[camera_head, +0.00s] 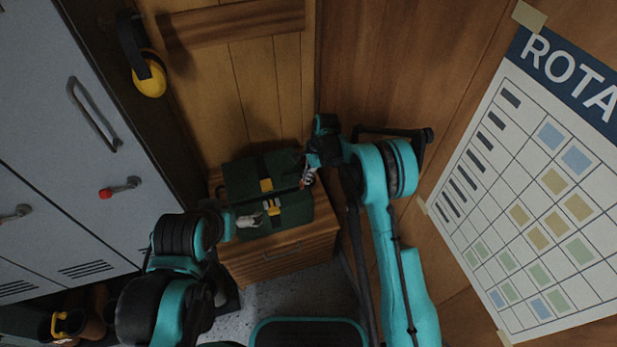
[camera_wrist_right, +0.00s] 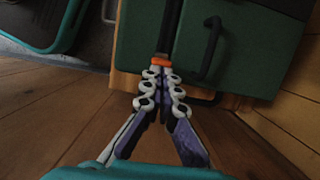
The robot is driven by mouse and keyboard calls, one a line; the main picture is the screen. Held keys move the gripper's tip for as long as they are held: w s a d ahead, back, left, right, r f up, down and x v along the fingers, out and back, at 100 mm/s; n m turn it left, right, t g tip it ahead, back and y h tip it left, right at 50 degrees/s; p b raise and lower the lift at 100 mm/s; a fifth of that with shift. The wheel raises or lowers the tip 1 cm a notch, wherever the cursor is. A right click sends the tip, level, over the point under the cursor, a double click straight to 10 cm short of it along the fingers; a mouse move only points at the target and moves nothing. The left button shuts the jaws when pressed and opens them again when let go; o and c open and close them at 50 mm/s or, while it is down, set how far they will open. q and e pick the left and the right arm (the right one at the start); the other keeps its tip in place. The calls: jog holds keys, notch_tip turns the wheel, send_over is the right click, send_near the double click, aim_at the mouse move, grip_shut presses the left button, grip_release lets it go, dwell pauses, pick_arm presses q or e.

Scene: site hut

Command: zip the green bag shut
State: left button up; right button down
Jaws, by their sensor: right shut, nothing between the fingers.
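The green bag (camera_head: 245,180) sits on a wooden cabinet, with a dark strip across its top and yellow fittings near the middle. My right gripper (camera_head: 307,180) is at the bag's right end, fingers together. In the right wrist view, the shut fingertips (camera_wrist_right: 160,70) are at a small orange piece (camera_wrist_right: 161,61) at the end of the dark strip (camera_wrist_right: 171,25) on the bag (camera_wrist_right: 215,45). They are not gripping it; whether they touch is unclear. My left gripper (camera_head: 252,220) is over the bag's front left; its finger gap is unclear.
The bag stands on a wooden drawer cabinet (camera_head: 280,262). Grey lockers (camera_head: 60,130) stand at the left, and yellow ear defenders (camera_head: 150,82) hang on the wall. A rota board (camera_head: 540,190) is on the right wall. A dark handle (camera_wrist_right: 210,45) stands up from the bag.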

pick_arm(q)
jog(key=shift+f, duration=0.2)
pick_arm(e)
jog(key=s+a, duration=0.2)
jog(key=a, duration=0.5)
jog(key=s+a, duration=0.3)
jog(key=a, duration=0.5)
jog(key=s+a, duration=0.2)
jog(key=a, duration=0.6)
jog(key=shift+s+a, duration=0.25)
jog(key=shift+s, duration=0.1)
